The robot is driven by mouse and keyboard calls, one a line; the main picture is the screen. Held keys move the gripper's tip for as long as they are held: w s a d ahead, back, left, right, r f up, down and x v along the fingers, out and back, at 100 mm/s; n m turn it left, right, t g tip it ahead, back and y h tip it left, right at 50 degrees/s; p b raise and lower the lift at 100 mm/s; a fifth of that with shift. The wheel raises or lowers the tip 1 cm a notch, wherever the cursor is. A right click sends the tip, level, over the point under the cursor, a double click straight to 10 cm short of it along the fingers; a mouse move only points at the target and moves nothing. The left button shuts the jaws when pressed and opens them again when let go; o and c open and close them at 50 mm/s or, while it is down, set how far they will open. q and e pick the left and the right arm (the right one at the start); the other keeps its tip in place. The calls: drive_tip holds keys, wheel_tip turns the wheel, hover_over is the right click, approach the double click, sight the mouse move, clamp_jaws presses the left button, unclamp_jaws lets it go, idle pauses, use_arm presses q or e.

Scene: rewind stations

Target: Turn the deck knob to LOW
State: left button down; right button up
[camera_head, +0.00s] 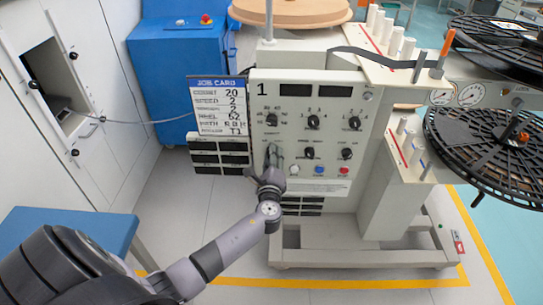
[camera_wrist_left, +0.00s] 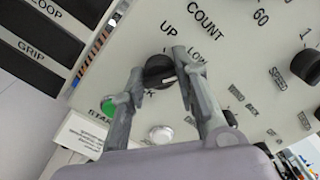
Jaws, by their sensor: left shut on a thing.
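The deck knob (camera_wrist_left: 158,69) is a black round knob on the cream control panel (camera_wrist_left: 230,70), with the printed words UP and LOW beside it in the left wrist view. My left gripper (camera_wrist_left: 160,75) is shut on it, one finger on each side. I cannot tell which word the knob points to. In the head view my left gripper (camera_head: 272,156) reaches the panel's left column, below the count knob (camera_head: 271,120), and hides the deck knob. My right gripper is not in view.
A green START button (camera_wrist_left: 109,105) and a pale button (camera_wrist_left: 160,134) sit close to the fingers. Other black knobs (camera_head: 313,122) fill the panel to the right. A job card (camera_head: 217,107) hangs at left. Reels (camera_head: 490,150) stand at far right.

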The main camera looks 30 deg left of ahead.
use_arm(q)
drive_tip(key=shift+f, duration=0.1)
drive_tip(key=c, duration=1.2)
unclamp_jaws()
drive_tip(key=shift+c, duration=0.2)
drive_tip(key=v, duration=1.2)
drive_tip(key=shift+s, duration=0.1)
